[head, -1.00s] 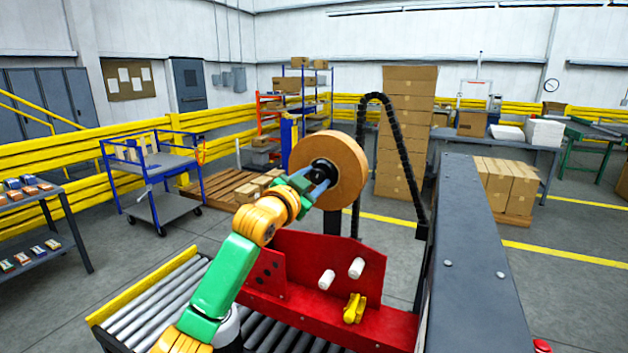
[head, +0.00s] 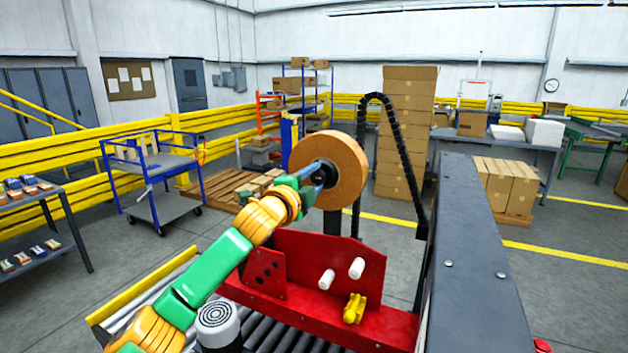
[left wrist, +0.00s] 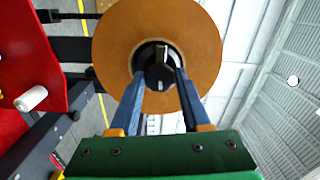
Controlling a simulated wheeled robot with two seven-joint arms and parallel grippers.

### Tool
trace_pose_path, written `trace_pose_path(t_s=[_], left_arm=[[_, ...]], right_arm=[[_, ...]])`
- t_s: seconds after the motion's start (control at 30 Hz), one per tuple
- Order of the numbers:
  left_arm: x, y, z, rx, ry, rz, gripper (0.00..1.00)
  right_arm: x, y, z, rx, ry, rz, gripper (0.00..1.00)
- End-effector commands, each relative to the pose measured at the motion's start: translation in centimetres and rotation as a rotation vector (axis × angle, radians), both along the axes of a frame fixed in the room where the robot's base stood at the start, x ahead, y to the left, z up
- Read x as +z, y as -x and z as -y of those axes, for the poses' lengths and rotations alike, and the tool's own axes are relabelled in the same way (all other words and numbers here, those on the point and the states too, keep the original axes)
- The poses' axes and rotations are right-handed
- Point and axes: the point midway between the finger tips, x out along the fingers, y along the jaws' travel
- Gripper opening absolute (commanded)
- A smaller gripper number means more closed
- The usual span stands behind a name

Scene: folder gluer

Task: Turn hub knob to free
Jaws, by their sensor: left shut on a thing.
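The hub knob (left wrist: 158,76) is a dark round piece at the centre of a brown tape roll (left wrist: 205,45), which stands on edge. The roll (head: 345,172) also shows in the head view, above the red machine plate. My left gripper (head: 322,176) reaches the hub from the left. In the left wrist view its blue fingers (left wrist: 158,88) sit on both sides of the knob, shut on it. The finger tips partly hide the knob in the head view. My right gripper is not in view.
A grey machine panel (head: 470,260) stands to the right. A black cable chain (head: 388,115) rises behind the roll. Roller conveyor (head: 160,295) lies below my arm.

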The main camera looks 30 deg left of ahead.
Motion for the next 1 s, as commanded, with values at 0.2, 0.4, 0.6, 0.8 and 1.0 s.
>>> trace_pose_path(t_s=[0.2,0.4,0.6,0.8,1.0], left_arm=[[-0.02,0.00,-0.03,0.001,-0.101,-0.006,0.00],[-0.06,-0.01,0.01,0.000,-0.149,-0.010,0.00],[-0.05,-0.01,0.02,0.000,-0.164,-0.010,0.00],[-0.06,-0.01,0.01,0.000,-0.165,-0.010,0.00],[-0.06,-0.01,0.01,0.000,-0.165,-0.010,0.69]], right_arm=[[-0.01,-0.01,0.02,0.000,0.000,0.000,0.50],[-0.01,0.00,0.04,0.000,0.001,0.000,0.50],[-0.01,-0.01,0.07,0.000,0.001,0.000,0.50],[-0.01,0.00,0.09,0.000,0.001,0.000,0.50],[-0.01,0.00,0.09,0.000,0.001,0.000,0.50]])
